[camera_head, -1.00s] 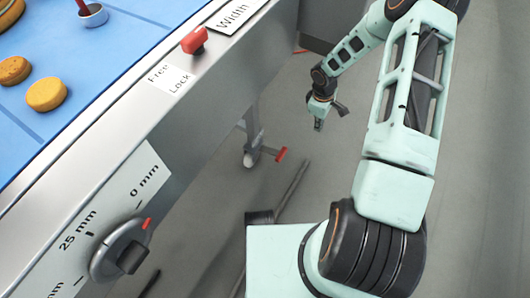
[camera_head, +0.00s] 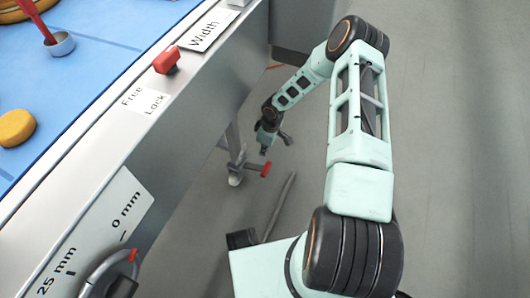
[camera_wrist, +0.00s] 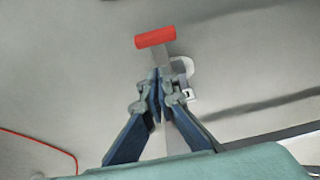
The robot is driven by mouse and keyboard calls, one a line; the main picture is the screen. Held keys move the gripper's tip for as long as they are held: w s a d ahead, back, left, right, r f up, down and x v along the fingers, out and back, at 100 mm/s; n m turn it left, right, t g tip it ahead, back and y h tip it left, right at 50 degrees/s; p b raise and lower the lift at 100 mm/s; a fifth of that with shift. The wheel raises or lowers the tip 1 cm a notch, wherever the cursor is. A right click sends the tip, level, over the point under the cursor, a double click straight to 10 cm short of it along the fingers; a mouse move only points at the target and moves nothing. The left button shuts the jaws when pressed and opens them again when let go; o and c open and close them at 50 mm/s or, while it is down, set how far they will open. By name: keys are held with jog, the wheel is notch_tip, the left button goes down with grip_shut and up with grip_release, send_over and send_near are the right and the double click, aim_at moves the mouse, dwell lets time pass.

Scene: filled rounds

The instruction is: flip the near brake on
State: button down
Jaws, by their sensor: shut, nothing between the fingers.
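The brake is a lever with a red end (camera_head: 266,169) at a caster wheel (camera_head: 236,180), low on the leg of the metal machine. My gripper (camera_head: 264,151) is just above the red end in the head view; I cannot tell if they touch. In the wrist view the red end (camera_wrist: 155,37) lies beyond the fingertips of my gripper (camera_wrist: 159,76), with a grey arm running back beneath the fingers. The pale caster (camera_wrist: 183,67) is right of the fingertips. My gripper is shut and empty. The far part of the lever is hidden by the fingers.
The machine's side panel (camera_head: 185,140) rises left of my arm. It carries a red Free/Lock switch (camera_head: 166,61) and a width dial (camera_head: 110,275). A red cable (camera_wrist: 40,145) lies on the floor. The grey floor (camera_head: 450,150) to the right is clear.

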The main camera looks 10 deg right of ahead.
aim_at(264, 168)
notch_tip(264, 168, down, 10)
jog(key=b, duration=0.3)
jog(key=shift+r, duration=0.1)
jog(key=shift+s+d+f+b, duration=0.1)
jog(key=shift+d+f+b, duration=0.05)
jog(key=shift+f+b, duration=0.2)
